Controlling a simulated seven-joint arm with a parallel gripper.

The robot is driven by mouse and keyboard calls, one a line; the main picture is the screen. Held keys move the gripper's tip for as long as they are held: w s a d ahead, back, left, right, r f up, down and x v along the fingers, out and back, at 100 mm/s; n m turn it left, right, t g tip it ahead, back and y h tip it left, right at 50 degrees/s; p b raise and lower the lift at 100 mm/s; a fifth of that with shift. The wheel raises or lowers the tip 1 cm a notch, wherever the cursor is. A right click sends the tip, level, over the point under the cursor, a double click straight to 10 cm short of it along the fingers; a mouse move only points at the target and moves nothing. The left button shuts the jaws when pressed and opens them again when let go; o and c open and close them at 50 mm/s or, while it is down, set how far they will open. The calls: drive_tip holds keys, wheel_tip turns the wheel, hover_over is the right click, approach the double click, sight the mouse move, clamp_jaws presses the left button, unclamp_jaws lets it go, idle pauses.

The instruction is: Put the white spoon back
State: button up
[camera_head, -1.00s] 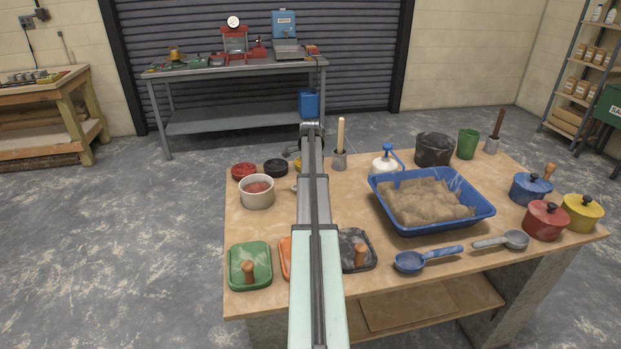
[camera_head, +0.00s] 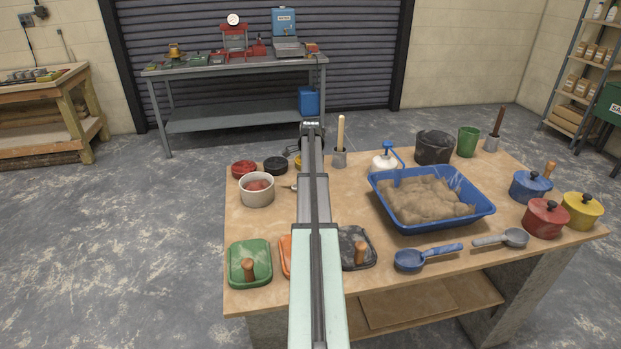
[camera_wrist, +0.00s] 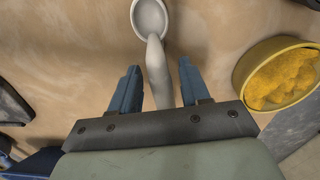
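The white spoon lies on the wooden table in the wrist view, its round bowl (camera_wrist: 152,18) at the top and its handle (camera_wrist: 157,75) running down toward my gripper. My gripper (camera_wrist: 160,72) is open, with its two blue fingers apart on either side of the handle. There is a gap between the handle and each finger. The lower end of the handle is hidden by the gripper body. In the head view my arm hides the gripper and most or all of the spoon.
A yellow tub of yellow powder (camera_wrist: 283,78) stands close right of my gripper in the wrist view. On the table (camera_head: 405,285) are a white tub (camera_head: 257,195), a blue sand tray (camera_head: 440,228), a blue scoop (camera_head: 425,257), a grey scoop (camera_head: 505,240) and several lidded pots.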

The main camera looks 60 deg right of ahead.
drive_tip(key=shift+o, duration=1)
drive_tip(key=shift+r, duration=0.1)
